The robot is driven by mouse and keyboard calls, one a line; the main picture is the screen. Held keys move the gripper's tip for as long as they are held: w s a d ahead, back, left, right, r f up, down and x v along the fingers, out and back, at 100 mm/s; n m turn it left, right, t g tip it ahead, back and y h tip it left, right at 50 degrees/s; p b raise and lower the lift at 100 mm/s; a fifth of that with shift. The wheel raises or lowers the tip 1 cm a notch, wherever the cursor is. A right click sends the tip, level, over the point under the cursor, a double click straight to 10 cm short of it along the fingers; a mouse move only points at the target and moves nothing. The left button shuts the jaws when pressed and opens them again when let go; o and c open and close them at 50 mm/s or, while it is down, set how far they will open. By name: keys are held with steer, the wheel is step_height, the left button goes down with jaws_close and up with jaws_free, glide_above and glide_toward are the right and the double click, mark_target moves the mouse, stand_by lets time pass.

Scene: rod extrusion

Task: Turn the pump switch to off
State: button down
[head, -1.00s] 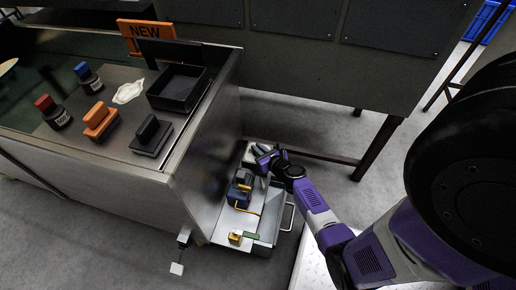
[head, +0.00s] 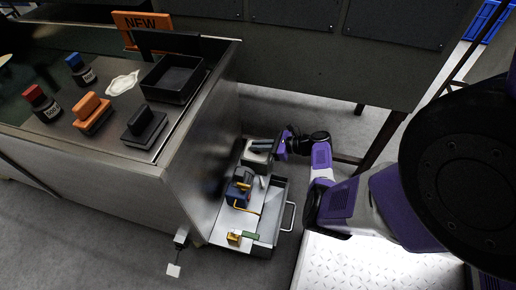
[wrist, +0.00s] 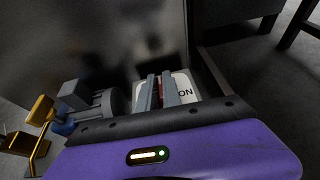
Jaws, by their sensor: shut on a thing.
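The pump switch shows in the wrist view as a white plate (wrist: 184,84) marked ON, at the foot of the steel cabinet wall. A red part shows at my fingers; most of the switch lever is hidden by them. My gripper (wrist: 167,92) is shut on the switch lever, its two grey fingers just left of the ON label. In the head view my gripper (head: 262,148) is at the far end of the low shelf beside the cabinet. The switch's exact angle cannot be told.
The steel cabinet (head: 205,150) rises close on the left. A grey tray (head: 265,245) with a wire handle (head: 288,216) lies beside the pump. On top are a black bin (head: 172,80), stamps and bottles.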

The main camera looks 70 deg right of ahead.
steer(key=shift+n+y, duration=0.3)
steer(key=shift+y, duration=0.2)
steer(key=c, duration=1.5)
jaws_free()
steer(key=p+v, duration=0.2)
steer(key=v, duration=0.5)
steer(key=shift+s+r, duration=0.15)
steer(key=shift+s, duration=0.15)
